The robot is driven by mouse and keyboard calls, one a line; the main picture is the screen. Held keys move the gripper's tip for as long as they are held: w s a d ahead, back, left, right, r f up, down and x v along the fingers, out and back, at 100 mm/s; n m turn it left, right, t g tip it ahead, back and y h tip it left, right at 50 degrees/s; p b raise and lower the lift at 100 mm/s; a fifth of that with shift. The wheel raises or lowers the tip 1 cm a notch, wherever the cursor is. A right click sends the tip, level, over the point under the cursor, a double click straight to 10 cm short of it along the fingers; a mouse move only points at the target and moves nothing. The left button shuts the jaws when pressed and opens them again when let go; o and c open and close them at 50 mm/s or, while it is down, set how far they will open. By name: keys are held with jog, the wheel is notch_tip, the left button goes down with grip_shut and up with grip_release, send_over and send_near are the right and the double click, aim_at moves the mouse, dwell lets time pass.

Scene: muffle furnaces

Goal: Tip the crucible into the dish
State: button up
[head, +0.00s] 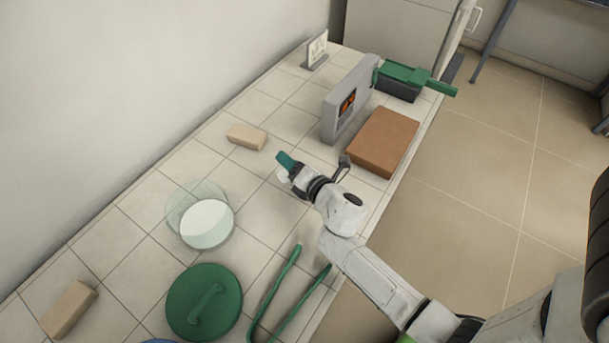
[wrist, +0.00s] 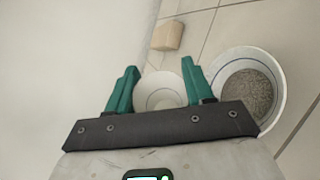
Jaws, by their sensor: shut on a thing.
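My gripper (head: 287,163) is shut on the small white crucible (head: 283,176), which shows low beside the green fingers. In the wrist view the pale crucible (wrist: 160,92) sits between the two green fingers, its round mouth toward the camera; its tilt is unclear. A round white-walled dish (wrist: 228,72) with a speckled grey inside shows at the right of the wrist view, apart from the crucible. In the head view a round clear-rimmed vessel with a white disc (head: 207,224) stands left of and below my gripper. I cannot tell whether these are the same vessel.
A beige brick (head: 247,137) lies near the wall; another (head: 69,309) lies lower left. A green lid (head: 204,302) and green tongs (head: 280,283) lie in front. A grey panel (head: 345,105), brown block (head: 383,141) and green-topped box (head: 405,76) stand right. Tiles around the gripper are mostly bare.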

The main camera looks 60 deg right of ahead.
aim_at(281, 178)
jog(key=shift+w+a+f+n+g, duration=0.15)
jog(key=shift+n+g, duration=0.15)
jog(key=shift+n, duration=0.3)
jog(key=shift+p, duration=0.4)
jog(key=shift+w+a+n+h+p, duration=0.2)
jog(key=shift+n+h+p, duration=0.15)
jog(key=shift+n, duration=0.15)
jog(key=shift+a+n+g+p, duration=0.2)
jog(key=shift+n+g+p, duration=0.1)
jog(key=shift+n+g, duration=0.1)
jog(key=shift+w+a+f+n+g+h, duration=0.2)
jog(key=shift+f+n+g+h, duration=0.15)
jog(key=shift+n, duration=0.25)
jog(key=shift+w+a+f+n+g+p, duration=0.1)
jog(key=shift+w+a+n+g+p, duration=0.25)
jog(key=shift+n+p, duration=0.35)
jog(key=shift+w+a+f+n+g+h+p, duration=0.2)
jog(key=shift+a+f+n+g+h+p, duration=0.15)
jog(key=shift+n+h, duration=0.3)
